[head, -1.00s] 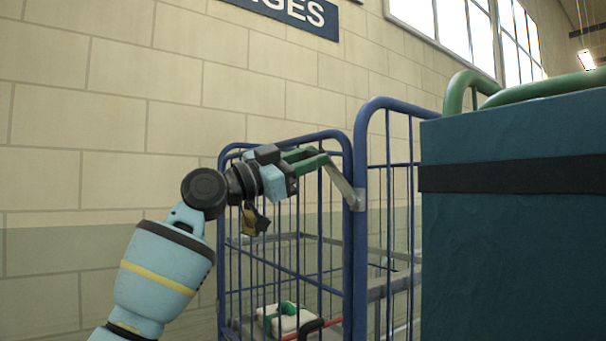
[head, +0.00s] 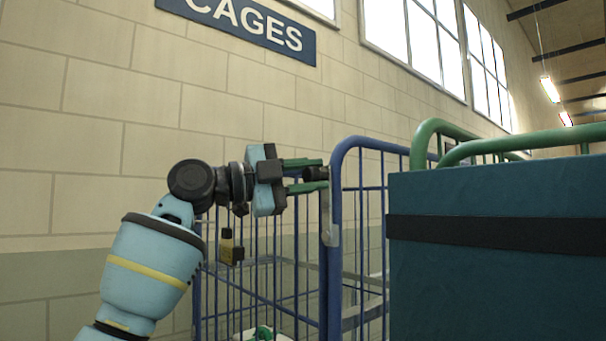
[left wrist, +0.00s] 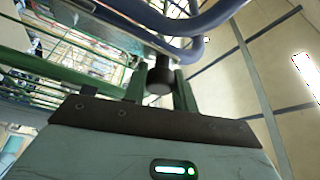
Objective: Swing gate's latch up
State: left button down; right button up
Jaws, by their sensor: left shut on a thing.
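The latch is a pale metal bar (head: 327,215) on the blue gate post (head: 336,275); it stands nearly upright, with a dark knob (head: 315,173) at its upper end. My left gripper (head: 312,174) comes in from the left, with its green fingers about level and shut on the knob. In the left wrist view the knob (left wrist: 160,76) sits between the two green fingers, with the metal bar (left wrist: 128,32) and a blue tube beyond it. The fingers hide part of the knob. My right gripper is in neither view.
A blue wire cage (head: 270,285) stands behind and below my left gripper. A large teal box (head: 500,280) with a dark band fills the right side, with green rails (head: 520,143) above it. A block wall with a CAGES sign (head: 245,25) is behind.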

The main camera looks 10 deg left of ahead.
pick_arm(q)
jog(key=shift+s+d+m, duration=0.15)
jog(key=shift+m, duration=0.15)
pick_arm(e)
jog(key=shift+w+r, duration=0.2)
pick_arm(q)
jog(key=c, duration=1.1)
grip_release()
jog(key=shift+s+a+f, duration=0.1)
jog(key=shift+a, duration=0.1)
jog(key=b+v, duration=0.1)
jog(key=v, duration=0.5)
jog(key=shift+a, duration=0.1)
jog(key=shift+s+a, duration=0.35)
jog(key=shift+a, duration=0.1)
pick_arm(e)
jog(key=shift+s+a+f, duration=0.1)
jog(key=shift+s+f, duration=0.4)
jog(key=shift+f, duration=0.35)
